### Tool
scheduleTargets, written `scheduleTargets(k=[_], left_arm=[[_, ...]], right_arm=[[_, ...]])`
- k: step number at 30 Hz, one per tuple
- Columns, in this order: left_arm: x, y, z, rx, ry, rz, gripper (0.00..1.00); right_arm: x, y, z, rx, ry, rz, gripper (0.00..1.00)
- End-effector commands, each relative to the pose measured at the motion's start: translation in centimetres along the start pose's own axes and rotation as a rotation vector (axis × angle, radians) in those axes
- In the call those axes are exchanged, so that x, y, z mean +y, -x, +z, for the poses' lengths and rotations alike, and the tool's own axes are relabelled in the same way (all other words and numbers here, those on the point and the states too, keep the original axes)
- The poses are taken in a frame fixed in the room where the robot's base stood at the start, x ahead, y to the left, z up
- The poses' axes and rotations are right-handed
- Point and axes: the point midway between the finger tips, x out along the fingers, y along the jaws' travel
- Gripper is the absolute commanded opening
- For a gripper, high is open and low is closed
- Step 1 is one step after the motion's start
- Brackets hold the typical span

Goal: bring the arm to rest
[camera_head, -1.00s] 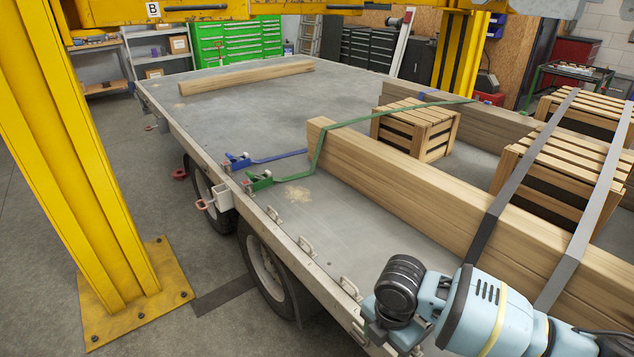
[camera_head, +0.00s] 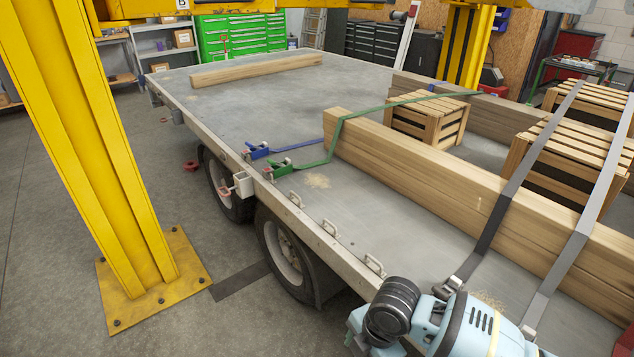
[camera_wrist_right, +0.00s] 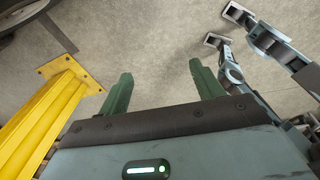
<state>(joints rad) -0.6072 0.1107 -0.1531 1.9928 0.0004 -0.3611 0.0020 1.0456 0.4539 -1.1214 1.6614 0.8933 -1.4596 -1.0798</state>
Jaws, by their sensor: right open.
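My right arm (camera_head: 475,325) comes in at the bottom right of the head view, pale blue with a dark round joint, over the near edge of the trailer. Its gripper fingers do not show clearly there. In the right wrist view my right gripper (camera_wrist_right: 160,75) has two green fingers spread wide apart with nothing between them. Bare concrete floor (camera_wrist_right: 150,25) lies beyond the fingers. My left gripper does not show in the head view.
The trailer bed (camera_head: 260,110) carries long timber beams (camera_head: 420,165), slatted crates (camera_head: 430,118) and straps. A green ratchet (camera_head: 280,168) and a blue ratchet (camera_head: 258,150) sit at its near edge. A yellow post (camera_head: 95,150) stands on the left, with open floor beside it.

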Motion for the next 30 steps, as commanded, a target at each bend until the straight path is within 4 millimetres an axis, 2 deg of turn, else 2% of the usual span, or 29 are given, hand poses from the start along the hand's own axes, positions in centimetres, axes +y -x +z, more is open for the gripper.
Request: scheduleTargets(k=[9,15,23,26,30], left_arm=[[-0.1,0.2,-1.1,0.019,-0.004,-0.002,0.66],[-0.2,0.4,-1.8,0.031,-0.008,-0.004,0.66],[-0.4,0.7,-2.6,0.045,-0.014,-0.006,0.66],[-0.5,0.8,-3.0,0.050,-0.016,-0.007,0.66],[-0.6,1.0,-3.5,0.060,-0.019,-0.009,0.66]], right_arm=[[-1.6,-3.7,-6.3,0.219,-0.327,0.182,0.66],[-3.4,-5.2,-8.5,0.349,-0.620,0.298,0.66],[-7.6,-6.4,-8.4,0.456,-1.021,0.431,0.66],[-10.0,-6.8,-7.7,0.472,-1.171,0.481,0.66],[-14.3,-7.2,-6.2,0.472,-1.372,0.552,0.66]])
